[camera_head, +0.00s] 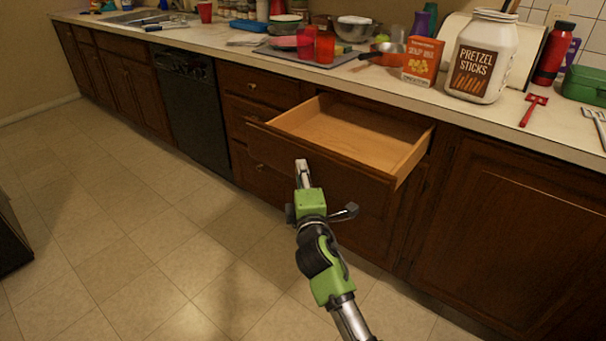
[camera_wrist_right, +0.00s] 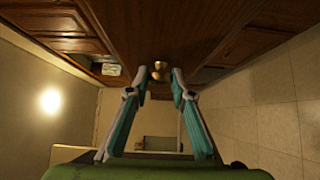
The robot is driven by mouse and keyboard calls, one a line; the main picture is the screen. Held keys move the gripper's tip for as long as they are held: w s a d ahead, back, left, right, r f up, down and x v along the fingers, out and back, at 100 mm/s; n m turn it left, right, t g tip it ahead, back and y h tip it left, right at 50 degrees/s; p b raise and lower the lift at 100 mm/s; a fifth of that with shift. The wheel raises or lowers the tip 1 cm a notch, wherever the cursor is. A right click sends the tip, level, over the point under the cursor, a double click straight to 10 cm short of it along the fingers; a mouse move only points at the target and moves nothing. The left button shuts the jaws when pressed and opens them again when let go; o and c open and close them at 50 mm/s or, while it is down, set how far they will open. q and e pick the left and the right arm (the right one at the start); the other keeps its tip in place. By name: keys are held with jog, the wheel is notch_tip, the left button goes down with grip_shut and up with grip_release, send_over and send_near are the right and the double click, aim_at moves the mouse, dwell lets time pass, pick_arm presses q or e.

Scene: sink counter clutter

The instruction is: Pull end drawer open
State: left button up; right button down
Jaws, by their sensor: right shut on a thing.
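The end drawer (camera_head: 345,181) is dark wood outside and light wood inside. It stands pulled out from the cabinet below the counter, and its inside is empty. My right gripper (camera_head: 302,166) is at the middle of the drawer front in the head view. In the right wrist view, the brass knob (camera_wrist_right: 160,67) on the drawer front (camera_wrist_right: 155,25) sits between the two fingertips of my right gripper (camera_wrist_right: 161,80), which is shut on it. In the head view the knob is hidden behind the gripper. My left gripper is not in view.
The counter (camera_head: 375,82) above holds a pretzel jar (camera_head: 482,55), an orange box (camera_head: 422,61), red cups (camera_head: 325,46) and bowls. Closed drawers (camera_head: 255,88) and a dark dishwasher (camera_head: 190,105) are to the left. A closed cabinet door (camera_head: 510,235) is to the right. The tiled floor (camera_head: 130,220) is clear.

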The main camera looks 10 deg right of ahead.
jog(key=c, duration=1.8)
grip_release()
jog(key=shift+o, duration=0.2)
jog(key=s+a, duration=0.1)
jog(key=s, duration=1.1)
jog(key=shift+a, duration=0.25)
